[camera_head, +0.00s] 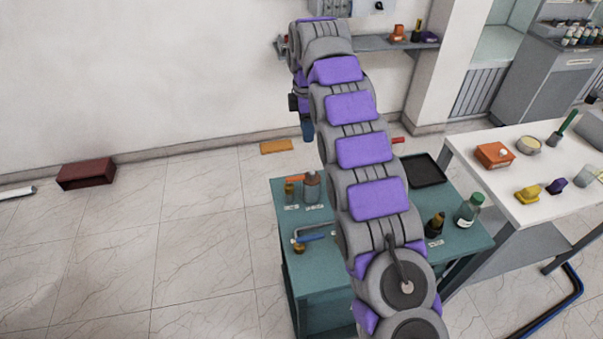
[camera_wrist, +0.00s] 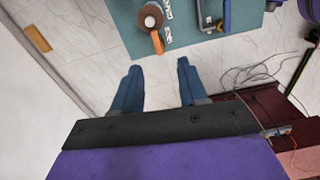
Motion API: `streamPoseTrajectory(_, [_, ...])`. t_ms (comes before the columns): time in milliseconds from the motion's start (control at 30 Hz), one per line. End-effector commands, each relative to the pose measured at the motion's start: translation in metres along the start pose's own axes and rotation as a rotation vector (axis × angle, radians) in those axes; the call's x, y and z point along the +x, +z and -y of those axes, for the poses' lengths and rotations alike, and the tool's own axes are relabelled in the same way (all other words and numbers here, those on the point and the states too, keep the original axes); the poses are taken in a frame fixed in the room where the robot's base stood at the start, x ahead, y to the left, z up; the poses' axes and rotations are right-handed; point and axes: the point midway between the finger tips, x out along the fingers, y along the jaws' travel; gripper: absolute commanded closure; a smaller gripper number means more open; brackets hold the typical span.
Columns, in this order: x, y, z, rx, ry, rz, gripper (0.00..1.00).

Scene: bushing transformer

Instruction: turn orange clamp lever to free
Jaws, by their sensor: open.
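The orange lever (camera_wrist: 157,42) sticks out from a brown, round-topped part (camera_wrist: 151,18) with a white centre in the wrist view. In the head view the orange lever (camera_head: 296,179) shows at the back left of the teal table, beside the grey-brown upright part (camera_head: 312,188). My gripper (camera_wrist: 159,70) is open, with two blue fingers apart and nothing between them. In the wrist view the lever's tip lies just beyond the gap between the fingertips. In the head view a blue finger of my gripper (camera_head: 307,131) shows behind the table; the rest is mostly hidden by my arm.
A grey clamp with a blue handle (camera_head: 311,238) lies on the teal table (camera_head: 325,278), near the front left. A black tray (camera_head: 422,170) and bottles stand on its right. Thin wires (camera_wrist: 252,75) show right of my fingers. The tiled floor at left is mostly clear.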

Motion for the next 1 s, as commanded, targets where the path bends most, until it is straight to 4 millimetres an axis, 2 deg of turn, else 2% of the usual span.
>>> streamPoseTrajectory(33, [0.006, -0.007, -0.005, -0.033, 0.003, -0.001, 0.57])
streamPoseTrajectory(200, [0.015, -0.015, -0.012, -0.090, 0.007, -0.004, 0.57])
streamPoseTrajectory(467, [0.034, -0.010, -0.012, -0.096, 0.009, -0.009, 0.57])
streamPoseTrajectory(767, [0.074, -0.012, -0.012, -0.095, 0.005, -0.008, 0.57])
streamPoseTrajectory(1000, [0.121, -0.015, -0.013, -0.096, 0.007, -0.006, 0.57])
